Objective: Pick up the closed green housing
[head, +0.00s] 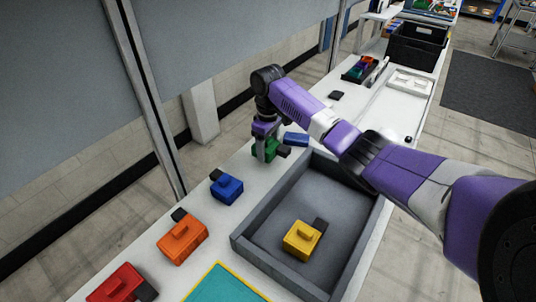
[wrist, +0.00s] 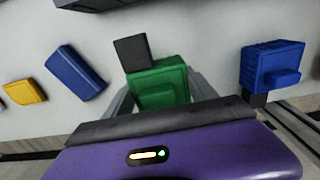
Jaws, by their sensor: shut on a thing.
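The green housing (head: 264,152) is at the far side of the white table, left of the grey tray, with a black part on its side. My gripper (head: 266,140) is shut on it from above; the gripper partly hides it in the head view. In the wrist view the green housing (wrist: 158,84) sits between the grey fingers, with the black block (wrist: 132,52) at its upper left. I cannot tell whether the housing touches the table.
A grey tray (head: 243,250) holds a yellow housing (head: 302,240). Blue (head: 227,189), orange (head: 182,240) and red (head: 117,286) housings stand along the table's left side. A blue block (head: 296,139) lies just right of my gripper. A teal mat (head: 222,288) lies in front.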

